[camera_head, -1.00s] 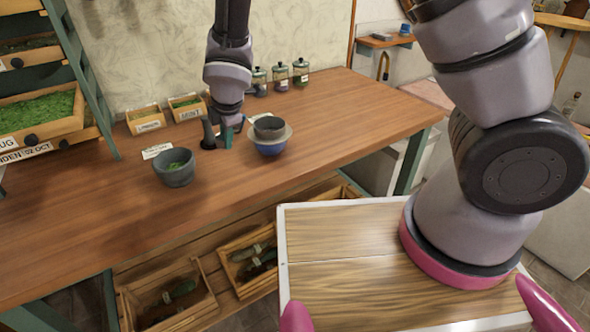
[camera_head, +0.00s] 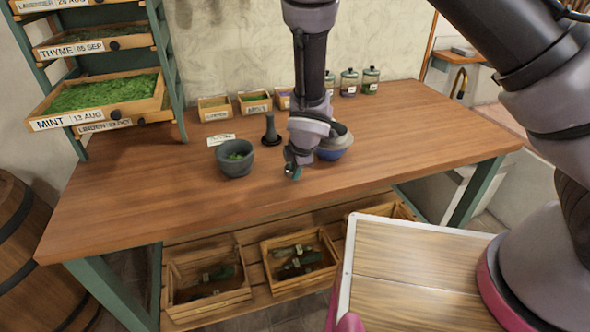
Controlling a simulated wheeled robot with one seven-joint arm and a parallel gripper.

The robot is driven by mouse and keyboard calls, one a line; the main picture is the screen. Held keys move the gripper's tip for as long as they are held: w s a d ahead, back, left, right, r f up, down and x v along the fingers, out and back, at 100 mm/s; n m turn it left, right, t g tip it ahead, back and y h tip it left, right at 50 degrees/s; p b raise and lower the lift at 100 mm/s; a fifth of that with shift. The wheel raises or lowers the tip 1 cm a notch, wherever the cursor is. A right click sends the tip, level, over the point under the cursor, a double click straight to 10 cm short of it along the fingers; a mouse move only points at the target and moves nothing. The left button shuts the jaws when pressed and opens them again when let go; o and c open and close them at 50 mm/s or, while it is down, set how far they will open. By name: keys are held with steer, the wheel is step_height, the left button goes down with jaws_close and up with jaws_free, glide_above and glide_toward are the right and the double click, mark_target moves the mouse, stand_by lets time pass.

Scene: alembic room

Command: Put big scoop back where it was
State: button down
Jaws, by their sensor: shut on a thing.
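My gripper (camera_head: 293,168) points down over the wooden table, between a dark mortar with green herb and a blue bowl. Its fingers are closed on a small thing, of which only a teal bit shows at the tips. It fits the big scoop, but its shape is mostly hidden by the fingers. I cannot tell whether it touches the table. The blue bowl (camera_head: 333,153), with a grey bowl (camera_head: 341,133) on it, is just behind and right of my gripper, partly covered by it. The mortar (camera_head: 229,164) stands to the left.
A dark pestle (camera_head: 270,130) stands upright behind the mortar. Small labelled boxes (camera_head: 214,108) and glass jars (camera_head: 349,83) line the wall. A herb drawer rack (camera_head: 105,95) stands at the left. The table's (camera_head: 180,205) front is clear. Crates (camera_head: 208,280) sit on the lower shelf.

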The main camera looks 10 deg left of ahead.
steer(key=c, duration=0.8)
jaws_free()
steer(key=shift+f, duration=0.1)
